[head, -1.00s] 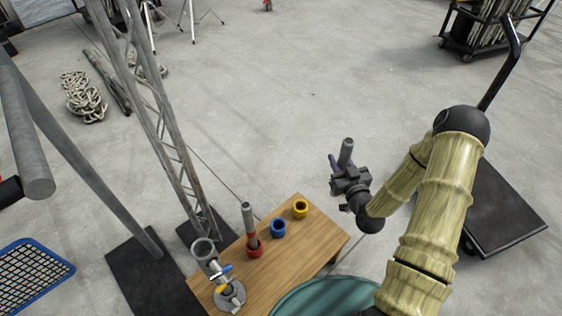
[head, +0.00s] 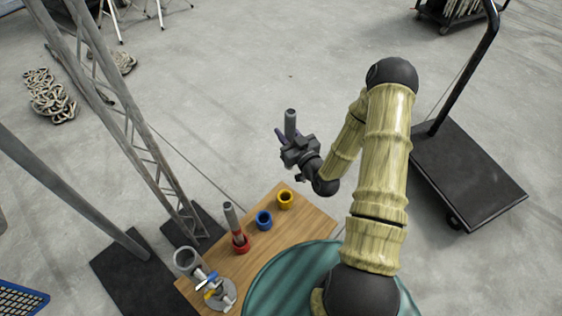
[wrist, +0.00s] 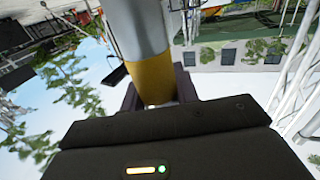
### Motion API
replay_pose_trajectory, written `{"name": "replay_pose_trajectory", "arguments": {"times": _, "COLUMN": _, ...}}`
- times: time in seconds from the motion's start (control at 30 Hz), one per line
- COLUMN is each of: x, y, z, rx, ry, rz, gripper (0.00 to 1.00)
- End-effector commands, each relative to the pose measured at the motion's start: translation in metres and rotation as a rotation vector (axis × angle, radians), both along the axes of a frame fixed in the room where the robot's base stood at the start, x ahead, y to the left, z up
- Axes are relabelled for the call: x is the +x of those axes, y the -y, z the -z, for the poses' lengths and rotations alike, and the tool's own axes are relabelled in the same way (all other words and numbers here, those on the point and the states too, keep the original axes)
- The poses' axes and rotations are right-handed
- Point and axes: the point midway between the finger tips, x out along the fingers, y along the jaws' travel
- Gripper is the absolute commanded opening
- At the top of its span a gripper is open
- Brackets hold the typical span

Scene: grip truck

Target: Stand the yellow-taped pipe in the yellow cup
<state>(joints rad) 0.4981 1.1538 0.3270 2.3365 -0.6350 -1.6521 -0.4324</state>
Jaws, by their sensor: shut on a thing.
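My gripper (head: 291,138) is shut on a grey pipe (head: 290,118), which stands roughly upright in the jaws. In the wrist view the pipe (wrist: 140,30) shows a band of yellow tape (wrist: 151,78) low down, close to the jaws. The yellow cup (head: 285,199) stands at the far end of the wooden table (head: 298,222). In the head view my gripper and the pipe show above the yellow cup in the picture, apart from it. The lower end of the pipe is hidden by the gripper.
A blue cup (head: 264,220) stands next to the yellow one. A red cup (head: 241,244) holds another grey pipe (head: 231,217) with red tape. A clamp-like metal fitting (head: 213,285) is at the table's near end. A truss (head: 140,120) rises left of the table; a black cart (head: 470,180) stands right.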

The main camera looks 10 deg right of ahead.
Motion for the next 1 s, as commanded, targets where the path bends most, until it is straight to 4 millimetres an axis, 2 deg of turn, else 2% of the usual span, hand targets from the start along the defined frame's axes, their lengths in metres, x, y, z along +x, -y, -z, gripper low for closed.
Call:
{"name": "replay_pose_trajectory", "arguments": {"times": 0.17, "x": 0.002, "y": -0.001, "z": 0.012, "rx": -0.002, "ry": 0.004, "rz": -0.023, "gripper": 0.02}}
{"name": "replay_pose_trajectory", "arguments": {"times": 1.0, "x": 0.015, "y": -0.01, "z": 0.13, "rx": -0.003, "ry": 0.004, "rz": -0.354, "gripper": 0.02}}
